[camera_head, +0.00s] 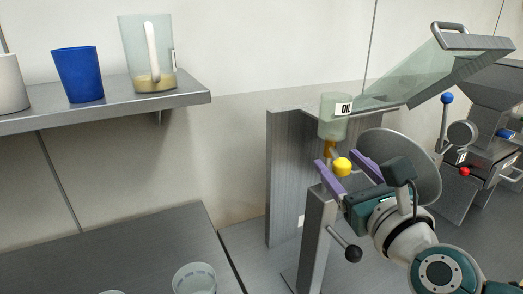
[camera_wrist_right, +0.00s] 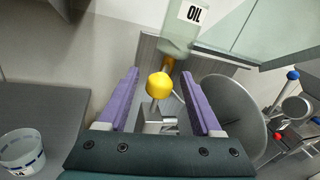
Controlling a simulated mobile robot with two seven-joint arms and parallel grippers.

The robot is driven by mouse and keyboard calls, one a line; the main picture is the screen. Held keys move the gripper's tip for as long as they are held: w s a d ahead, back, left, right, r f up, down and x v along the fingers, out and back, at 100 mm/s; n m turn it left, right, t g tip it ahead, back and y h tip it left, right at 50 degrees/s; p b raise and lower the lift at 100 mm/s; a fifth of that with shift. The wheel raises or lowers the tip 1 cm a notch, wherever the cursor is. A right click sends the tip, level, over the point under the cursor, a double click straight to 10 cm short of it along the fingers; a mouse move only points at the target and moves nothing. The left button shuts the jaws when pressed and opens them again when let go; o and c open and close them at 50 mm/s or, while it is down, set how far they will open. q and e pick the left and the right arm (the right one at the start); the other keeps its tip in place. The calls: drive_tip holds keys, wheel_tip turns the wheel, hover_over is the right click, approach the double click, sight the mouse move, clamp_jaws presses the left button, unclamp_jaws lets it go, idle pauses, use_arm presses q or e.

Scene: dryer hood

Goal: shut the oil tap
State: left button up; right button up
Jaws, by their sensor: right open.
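The oil tap has a round yellow knob (camera_head: 342,167) below a translucent greenish oil container (camera_head: 334,127) labelled "OIL". In the right wrist view the yellow knob (camera_wrist_right: 160,86) sits between the two purple fingers, on a thin metal stem, with a gap showing on each side. The oil container (camera_wrist_right: 180,38) shows just beyond it. My right gripper (camera_head: 340,160) is open, with its purple fingers on either side of the knob. Whether a finger touches the knob I cannot tell. My left gripper is not in view.
A grey disc (camera_head: 412,165) stands close to the right of my gripper. A lever with a black ball (camera_head: 353,254) sticks out below. A glass hood (camera_head: 435,72) rises at upper right. A shelf (camera_head: 190,92) holds a blue cup (camera_head: 78,75) and a jug (camera_head: 147,55).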

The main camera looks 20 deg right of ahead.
drive_tip(key=shift+w, duration=0.2)
drive_tip(key=shift+c, duration=0.3)
clamp_jaws()
idle(1.0)
